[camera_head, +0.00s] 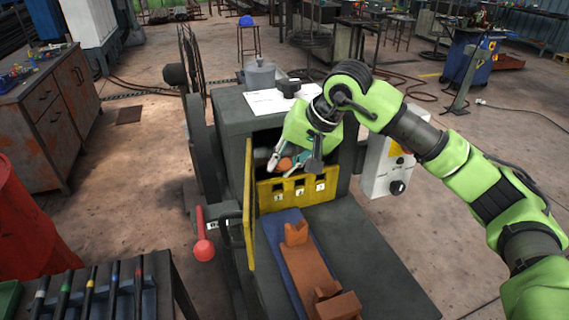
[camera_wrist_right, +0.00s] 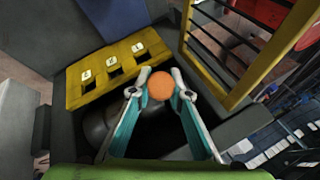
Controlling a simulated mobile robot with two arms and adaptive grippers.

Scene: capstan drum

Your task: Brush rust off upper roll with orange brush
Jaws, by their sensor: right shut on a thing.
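My right gripper (camera_head: 285,163) reaches from the right into the dark opening of the grey machine. In the right wrist view its fingers (camera_wrist_right: 160,92) are closed on the orange brush (camera_wrist_right: 160,85), which shows as a round orange end between the fingertips. In the head view only a small orange part of the brush (camera_head: 285,164) shows. A dark, rounded roll (camera_wrist_right: 98,128) lies in the opening beneath the fingers in the wrist view. I cannot tell whether it is the upper roll, nor whether the brush touches it. Rust cannot be made out. My left gripper is out of view.
A yellow panel with numbered slots (camera_head: 298,196) crosses the opening's lower front. A yellow-framed guard (camera_head: 249,210) stands open at its left. A red-knobbed lever (camera_head: 203,248) sticks out at left. A rack of coloured-tipped tools (camera_head: 100,295) stands at lower left.

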